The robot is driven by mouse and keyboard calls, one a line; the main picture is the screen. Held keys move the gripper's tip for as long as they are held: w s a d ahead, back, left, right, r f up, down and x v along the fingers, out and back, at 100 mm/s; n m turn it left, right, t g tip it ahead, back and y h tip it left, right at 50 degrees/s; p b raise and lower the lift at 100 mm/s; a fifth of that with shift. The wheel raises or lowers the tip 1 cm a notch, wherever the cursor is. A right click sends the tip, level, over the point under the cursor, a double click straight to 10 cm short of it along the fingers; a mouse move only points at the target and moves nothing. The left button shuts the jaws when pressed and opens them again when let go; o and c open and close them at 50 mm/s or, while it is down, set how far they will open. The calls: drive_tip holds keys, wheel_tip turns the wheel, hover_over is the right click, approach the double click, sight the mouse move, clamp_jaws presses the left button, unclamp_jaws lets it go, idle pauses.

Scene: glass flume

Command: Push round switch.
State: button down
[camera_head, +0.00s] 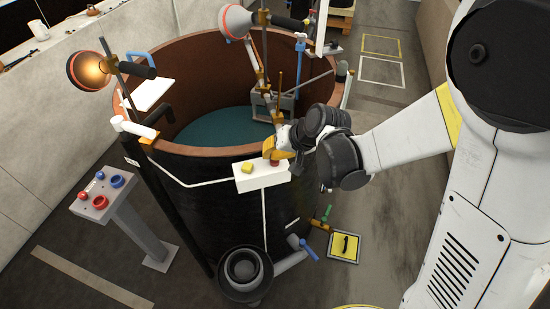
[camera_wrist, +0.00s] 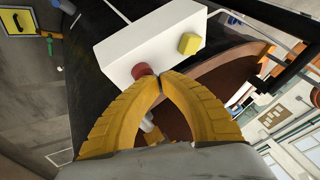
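A white switch box (camera_head: 262,180) is mounted on the near side of the dark round tank. It also shows in the wrist view (camera_wrist: 150,45). A round red switch (camera_wrist: 143,70) sits on it beside a square yellow switch (camera_wrist: 189,43). In the head view the yellow switch (camera_head: 247,168) is on the left and the red switch (camera_head: 275,162) is on the right, partly behind my gripper (camera_head: 270,152). In the wrist view my gripper's yellow fingers (camera_wrist: 161,80) meet at the tips, with nothing between them. The tips are right beside the red switch; I cannot tell whether they touch it.
The tank's brown rim (camera_head: 210,152) is just behind the box. A grey pedestal (camera_head: 104,195) with red and blue buttons stands at the left. A lit lamp (camera_head: 90,70) and another lamp (camera_head: 236,22) are clamped above the tank. A yellow plate (camera_head: 344,247) lies on the floor.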

drive_tip(key=shift+r, duration=0.2)
wheel_tip(320, 180, up, 6)
drive_tip(key=p, duration=0.4)
drive_tip(key=shift+f, duration=0.1)
